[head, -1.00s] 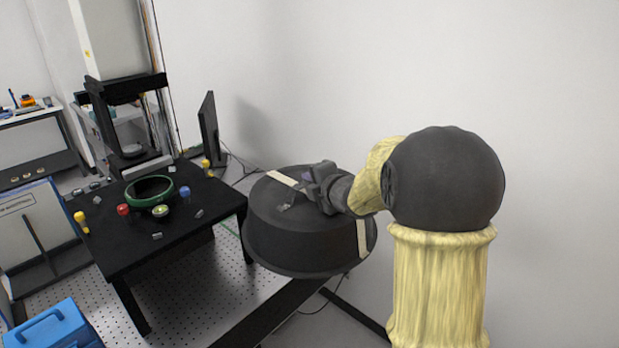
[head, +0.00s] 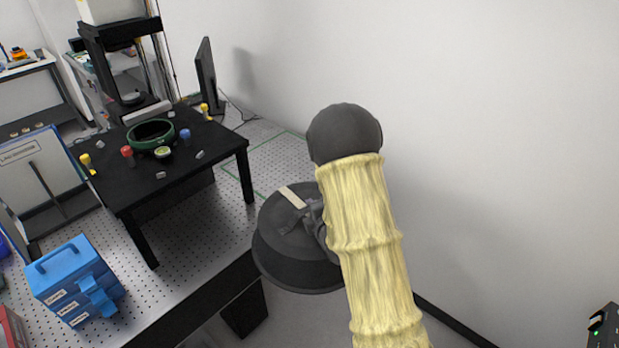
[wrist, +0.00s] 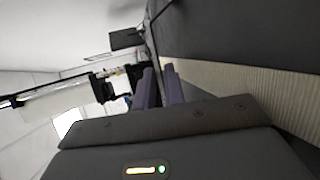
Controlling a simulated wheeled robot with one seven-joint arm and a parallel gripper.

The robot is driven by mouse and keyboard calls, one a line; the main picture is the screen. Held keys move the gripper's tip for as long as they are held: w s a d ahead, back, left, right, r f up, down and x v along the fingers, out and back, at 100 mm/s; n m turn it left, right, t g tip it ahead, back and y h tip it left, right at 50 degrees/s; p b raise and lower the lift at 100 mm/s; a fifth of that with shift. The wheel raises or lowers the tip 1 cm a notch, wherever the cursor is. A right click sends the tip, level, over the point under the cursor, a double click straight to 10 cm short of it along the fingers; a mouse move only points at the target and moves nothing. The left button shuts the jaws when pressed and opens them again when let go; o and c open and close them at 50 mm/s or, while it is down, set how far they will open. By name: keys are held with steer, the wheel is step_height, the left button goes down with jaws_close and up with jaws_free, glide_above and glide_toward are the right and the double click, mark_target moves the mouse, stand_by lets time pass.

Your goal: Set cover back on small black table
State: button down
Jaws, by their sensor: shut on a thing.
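The cover (head: 285,243) is a dark round lid with a wide rim and pale strips, right of the small black table (head: 185,172) in the head view. My gripper (head: 316,214) is shut on its top handle, partly hidden by my arm. The cover appears held up beyond the perforated bench's edge, apart from the table. In the wrist view, my gripper's fingers (wrist: 160,84) are close together beside the cover's dark surface (wrist: 240,30) and pale strip (wrist: 240,85); the handle is not clear there. The table stands on the bench.
On the table are a green ring (head: 132,137), red knob (head: 128,153), blue knob (head: 185,134), yellow knobs and small blocks. A monitor (head: 205,78) stands behind it.

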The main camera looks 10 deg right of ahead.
steer(key=s+f+h+b, duration=0.1)
steer(key=s+f+b, duration=0.1)
steer(key=f+b, duration=0.9)
steer(key=s+f+m+h+b, duration=0.1)
steer(key=s+f+b, duration=0.2)
steer(key=f+b, duration=0.8)
step_height(320, 180, down, 14)
steer(key=shift+s+d+r+m, duration=0.1)
steer(key=shift+s+d+m, duration=0.2)
steer(key=shift+s+d, duration=0.1)
steer(key=shift+w, duration=0.1)
